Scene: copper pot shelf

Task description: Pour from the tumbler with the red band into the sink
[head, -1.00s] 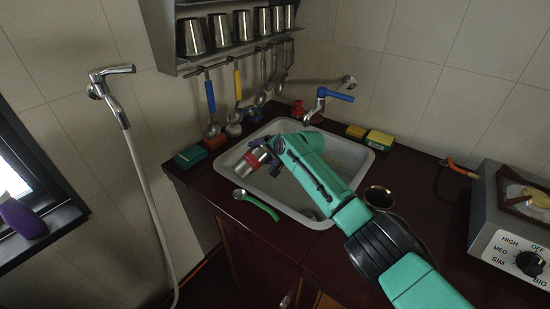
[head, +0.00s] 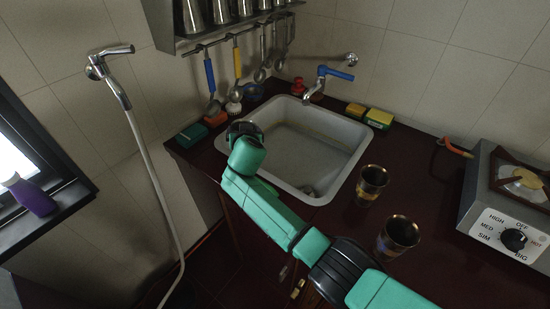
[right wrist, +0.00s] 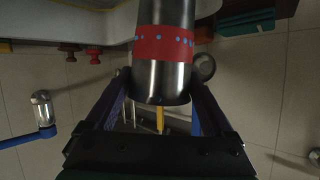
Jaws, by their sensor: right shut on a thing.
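My right gripper (head: 243,130) is at the left rim of the sink (head: 290,190) in the head view, where my own wrist hides what it holds. In the right wrist view the gripper (right wrist: 163,80) is shut on a steel tumbler with a red band (right wrist: 165,70). The band carries blue dots, and the tumbler sits between the two fingers. I cannot tell from these views how far it is tilted, or whether anything is inside or flowing out. The sink basin looks pale, with a small dark patch near its front. My left gripper is not in view.
Two other tumblers (head: 371,185) (head: 397,237) stand on the dark counter right of the sink. A blue-handled tap (head: 325,82) is behind the basin. Sponges (head: 380,118) lie at the back, and a stove (head: 510,200) is at right. Utensils (head: 210,75) hang under the cup shelf.

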